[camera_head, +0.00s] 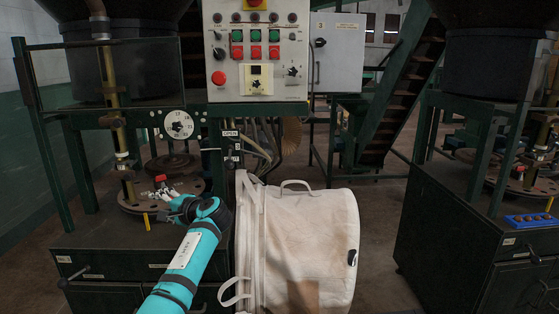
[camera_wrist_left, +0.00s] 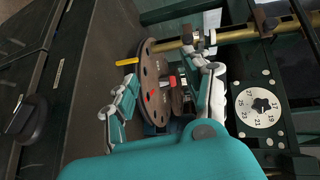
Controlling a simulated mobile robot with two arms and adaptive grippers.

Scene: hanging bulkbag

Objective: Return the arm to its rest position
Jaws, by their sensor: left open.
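My left gripper (camera_head: 166,192) is at the end of the teal arm that comes up from the bottom in the head view. It is over the cabinet on the left, close to a round plate with holes (camera_head: 130,204). In the left wrist view the two fingers of this gripper (camera_wrist_left: 166,88) stand wide apart, with nothing held between them. The plate (camera_wrist_left: 150,88) shows behind and between the fingers. I cannot tell whether the fingers touch it. My right gripper is in neither view.
A white bulk bag (camera_head: 312,245) hangs right of my left arm. A control panel (camera_head: 256,50) with buttons and a dial plate (camera_head: 178,125) are above. A dark cabinet (camera_head: 470,235) stands at right, with a blue tray (camera_head: 531,220) on it. Floor shows between bag and cabinet.

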